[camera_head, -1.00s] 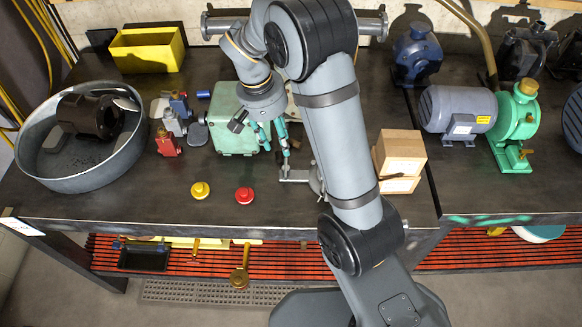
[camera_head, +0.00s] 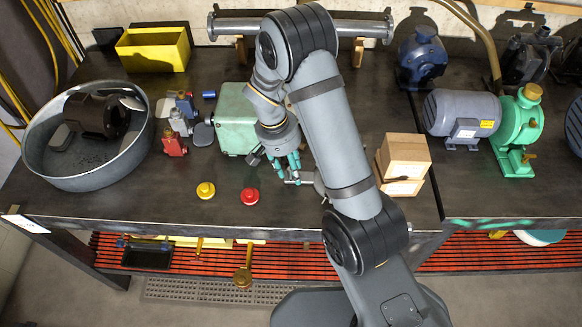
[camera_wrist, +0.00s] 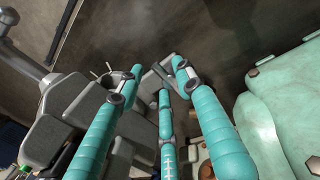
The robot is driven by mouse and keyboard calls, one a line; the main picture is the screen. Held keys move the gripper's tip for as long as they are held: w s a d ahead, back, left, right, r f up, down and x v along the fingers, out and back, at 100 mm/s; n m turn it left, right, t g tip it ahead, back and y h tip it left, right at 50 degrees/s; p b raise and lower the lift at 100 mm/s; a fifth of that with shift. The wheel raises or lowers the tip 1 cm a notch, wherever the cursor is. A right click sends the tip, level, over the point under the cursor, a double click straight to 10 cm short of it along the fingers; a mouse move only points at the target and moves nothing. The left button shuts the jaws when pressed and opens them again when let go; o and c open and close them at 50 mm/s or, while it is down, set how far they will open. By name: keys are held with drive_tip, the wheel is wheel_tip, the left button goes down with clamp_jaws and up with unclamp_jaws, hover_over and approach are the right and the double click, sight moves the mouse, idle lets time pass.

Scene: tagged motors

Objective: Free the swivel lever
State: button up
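A small grey metal fixture that looks like the swivel lever (camera_head: 306,180) lies on the workbench (camera_head: 330,215) near the front edge. My arm hides part of it. My gripper (camera_head: 292,176) has teal fingers and points down at the left end of this fixture. In the wrist view the fingers of my gripper (camera_wrist: 155,78) stand apart, with grey metal parts near and behind the tips. I cannot tell whether the fingers touch the lever. No firm hold shows.
A pale green box (camera_head: 236,118) stands just left of my gripper. Cardboard boxes (camera_head: 404,157) stand to the right. A red button (camera_head: 249,196) and a yellow button (camera_head: 206,190) sit in front. A round metal tub (camera_head: 60,178) is at the left.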

drive_tip(key=shift+c, duration=0.2)
clamp_jaws()
idle(0.3)
drive_tip(key=shift+s+n, duration=0.15)
drive_tip(key=shift+n, duration=0.15)
